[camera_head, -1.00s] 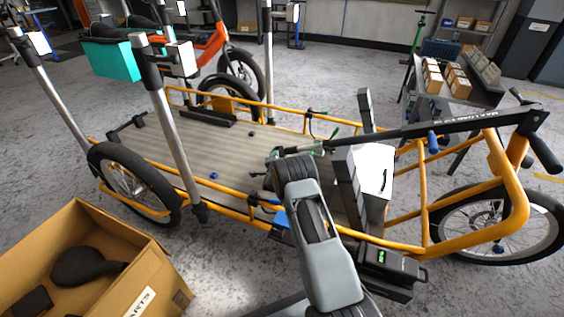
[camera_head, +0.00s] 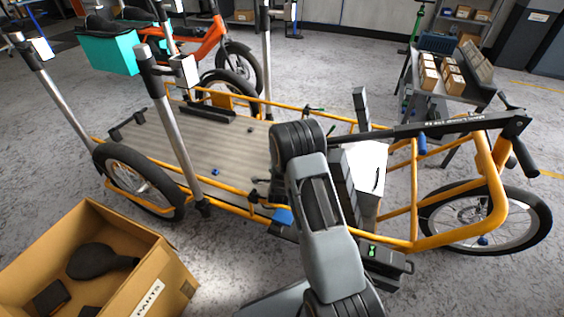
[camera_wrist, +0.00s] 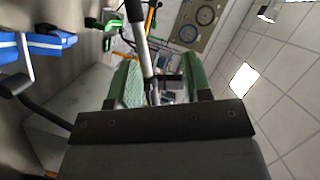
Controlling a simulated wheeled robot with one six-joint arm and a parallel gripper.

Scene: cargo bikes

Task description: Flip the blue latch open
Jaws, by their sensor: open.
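A blue latch (camera_head: 283,216) is on the near side rail of the yellow cargo bike (camera_head: 240,188), just left of my arm in the head view. In the wrist view, blue parts (camera_wrist: 50,42) show at the upper left, outside the jaws; I cannot tell for certain that they are this latch. My gripper (camera_wrist: 163,80) has two green-padded fingers spread apart in the wrist view. A grey tube shows between them, but no grip on it is visible. In the head view, my wrist is above the bike deck, and the fingers are hidden behind it.
A grey-white box (camera_head: 366,168) stands on the bike right of my arm. A black unit with a green display (camera_head: 384,254) is on the near side. Upright metal posts (camera_head: 172,125) flank the deck. An open cardboard box (camera_head: 170,270) sits at the lower left.

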